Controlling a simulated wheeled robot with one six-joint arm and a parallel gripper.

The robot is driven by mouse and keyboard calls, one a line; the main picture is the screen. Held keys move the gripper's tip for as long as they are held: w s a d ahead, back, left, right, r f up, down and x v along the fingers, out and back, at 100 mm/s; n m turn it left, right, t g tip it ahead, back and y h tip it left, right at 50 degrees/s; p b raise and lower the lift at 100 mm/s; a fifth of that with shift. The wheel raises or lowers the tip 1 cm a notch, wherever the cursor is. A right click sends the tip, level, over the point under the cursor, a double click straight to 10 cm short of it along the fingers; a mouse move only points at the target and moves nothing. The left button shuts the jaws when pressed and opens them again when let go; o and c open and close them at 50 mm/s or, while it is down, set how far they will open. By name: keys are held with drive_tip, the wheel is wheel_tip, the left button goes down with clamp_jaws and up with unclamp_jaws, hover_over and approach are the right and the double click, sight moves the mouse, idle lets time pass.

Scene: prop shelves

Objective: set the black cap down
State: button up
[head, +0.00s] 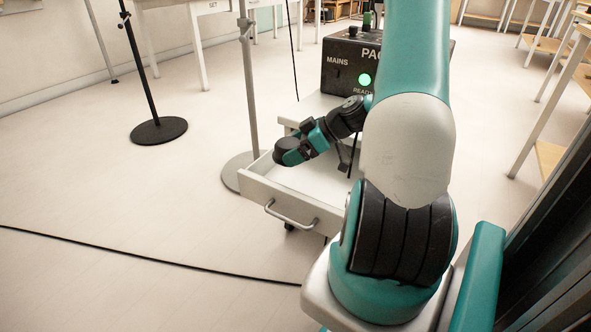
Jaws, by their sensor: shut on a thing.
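My arm reaches forward over an open light-grey drawer (262,183). Its teal and black wrist is above the drawer's left part. Whether the cap touches the drawer floor cannot be told.
A black box marked MAINS (343,70) with a lit green lamp (365,79) stands behind the drawer. A grey pole stands close to the drawer's left. A black-based stand (159,130) is farther left. A black cable (130,257) crosses the floor.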

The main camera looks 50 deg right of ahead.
drive_tip(key=shift+f+b, duration=0.8)
drive_tip(key=shift+f, duration=1.45)
